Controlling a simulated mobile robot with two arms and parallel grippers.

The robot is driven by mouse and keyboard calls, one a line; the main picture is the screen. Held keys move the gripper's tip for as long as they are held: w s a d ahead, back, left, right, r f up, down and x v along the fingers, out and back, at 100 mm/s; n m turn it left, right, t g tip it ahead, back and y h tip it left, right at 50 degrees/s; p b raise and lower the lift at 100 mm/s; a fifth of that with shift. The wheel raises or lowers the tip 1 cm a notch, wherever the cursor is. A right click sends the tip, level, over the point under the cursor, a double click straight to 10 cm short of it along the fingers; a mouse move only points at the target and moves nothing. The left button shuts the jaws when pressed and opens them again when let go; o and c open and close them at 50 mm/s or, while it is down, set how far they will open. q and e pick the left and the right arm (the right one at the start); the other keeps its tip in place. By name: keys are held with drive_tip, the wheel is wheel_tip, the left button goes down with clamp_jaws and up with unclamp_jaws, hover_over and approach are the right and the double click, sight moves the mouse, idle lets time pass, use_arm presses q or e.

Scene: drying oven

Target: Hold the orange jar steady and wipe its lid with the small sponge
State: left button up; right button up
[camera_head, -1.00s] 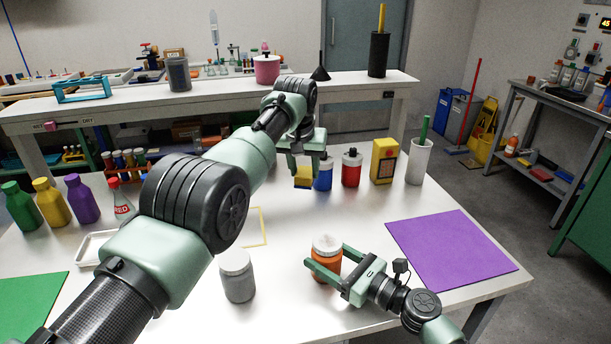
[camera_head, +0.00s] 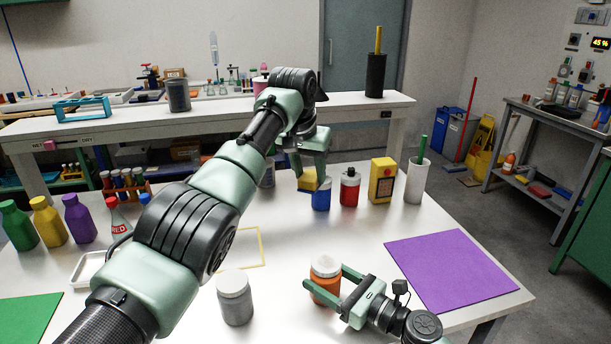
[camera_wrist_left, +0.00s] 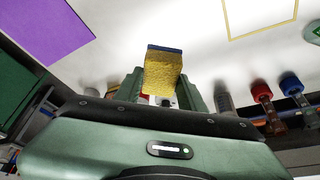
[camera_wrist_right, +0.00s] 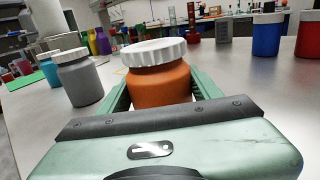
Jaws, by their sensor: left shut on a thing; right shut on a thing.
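The orange jar (camera_head: 326,290) with a white ribbed lid (camera_wrist_right: 155,52) stands upright near the table's front. My right gripper (camera_head: 322,281) is shut around its body; the fingers flank the jar (camera_wrist_right: 160,88) below the lid in the right wrist view. My left gripper (camera_head: 309,168) is shut on the small yellow sponge (camera_head: 308,183), which has a blue face. The sponge fills the space between the fingers in the left wrist view (camera_wrist_left: 163,75). It is well behind the jar, beside the blue bottle, apart from the lid. The lid's top is clear of things.
A grey jar (camera_head: 235,300) stands left of the orange jar. Blue (camera_head: 321,198) and red (camera_head: 349,188) bottles, a yellow box (camera_head: 383,180) and a white cup (camera_head: 417,182) stand behind. A purple mat (camera_head: 450,268) lies right. The table between sponge and jar looks free.

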use_arm(q)
drive_tip(key=s+d+f+m+g+h, duration=0.1)
drive_tip(key=s+d+m, duration=0.2)
drive_tip(key=s, duration=0.4)
drive_tip(key=s+d+f+m+h, duration=0.1)
drive_tip(key=s+d+m, duration=0.2)
drive_tip(key=s, duration=0.3)
drive_tip(key=shift+s+d+f, duration=0.1)
drive_tip(key=shift+s+f, duration=0.1)
drive_tip(key=shift+f, duration=1.6)
drive_tip(key=shift+s+d+f, duration=0.1)
drive_tip(key=shift+s+f, duration=0.05)
drive_tip(key=shift+f, duration=1.6)
drive_tip(key=shift+a+f, duration=0.2)
drive_tip(key=shift+f, duration=0.35)
drive_tip(key=shift+s+a, duration=0.3)
drive_tip(key=shift+a, duration=0.45)
drive_tip(key=shift+s+a, duration=0.25)
drive_tip(key=shift+a, duration=0.45)
drive_tip(key=shift+w+d+m, duration=0.15)
drive_tip(key=shift+w+d, duration=0.15)
drive_tip(key=shift+d, duration=0.5)
drive_tip(key=shift+w+d+m, duration=0.15)
drive_tip(key=shift+w+d, duration=0.1)
drive_tip(key=shift+d, duration=0.5)
drive_tip(key=shift+d+r, duration=0.1)
drive_tip(key=shift+r, duration=0.1)
wheel_tip(320, 180, up, 8)
drive_tip(key=shift+f, duration=0.15)
